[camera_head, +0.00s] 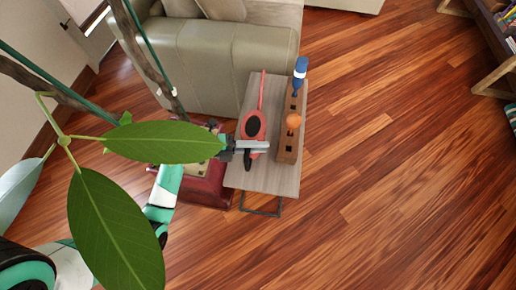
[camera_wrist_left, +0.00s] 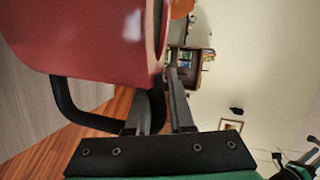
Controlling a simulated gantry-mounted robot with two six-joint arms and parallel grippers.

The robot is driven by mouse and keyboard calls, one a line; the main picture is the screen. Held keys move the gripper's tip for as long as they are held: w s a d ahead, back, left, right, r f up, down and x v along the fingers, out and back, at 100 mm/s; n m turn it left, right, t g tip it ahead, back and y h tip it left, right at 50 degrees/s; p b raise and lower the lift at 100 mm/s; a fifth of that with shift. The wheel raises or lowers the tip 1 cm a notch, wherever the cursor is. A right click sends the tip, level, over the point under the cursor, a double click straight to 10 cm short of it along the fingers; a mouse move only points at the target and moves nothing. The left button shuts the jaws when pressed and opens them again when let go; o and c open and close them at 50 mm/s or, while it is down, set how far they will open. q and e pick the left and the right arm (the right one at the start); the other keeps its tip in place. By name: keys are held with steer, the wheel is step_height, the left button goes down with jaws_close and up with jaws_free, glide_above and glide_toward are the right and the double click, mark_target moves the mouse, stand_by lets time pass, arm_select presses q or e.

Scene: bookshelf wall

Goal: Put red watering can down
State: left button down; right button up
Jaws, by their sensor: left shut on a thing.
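The red watering can (camera_head: 244,126), with a long thin spout and a dark opening, is over the grey wooden side table (camera_head: 264,182). I cannot tell whether it touches the table top. My left gripper (camera_head: 250,146) comes in from the left and is shut on the can's black handle. In the left wrist view the can's red body (camera_wrist_left: 95,40) fills the upper left, and its black handle (camera_wrist_left: 80,118) runs down to the fingers of my left gripper (camera_wrist_left: 165,105). My right gripper is not in view.
A brown wooden block (camera_head: 286,143) with a blue-topped item (camera_head: 299,72) and an orange item (camera_head: 293,121) stands right of the can. A green-grey sofa (camera_head: 215,62) is behind the table. Large plant leaves (camera_head: 118,235) cover part of my left arm. Floor at right is clear.

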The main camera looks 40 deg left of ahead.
arm_select(q)
step_height(320, 180, down, 2)
steer(key=shift+f+b, duration=0.15)
steer(key=shift+b, duration=0.15)
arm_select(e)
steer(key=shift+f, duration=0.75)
arm_select(q)
steer(key=c, duration=1.2)
jaws_free()
steer(key=shift+f, duration=0.25)
steer(key=shift+c, duration=0.2)
steer(key=o, duration=0.4)
steer(key=shift+o, duration=0.2)
steer(key=shift+r, duration=0.1)
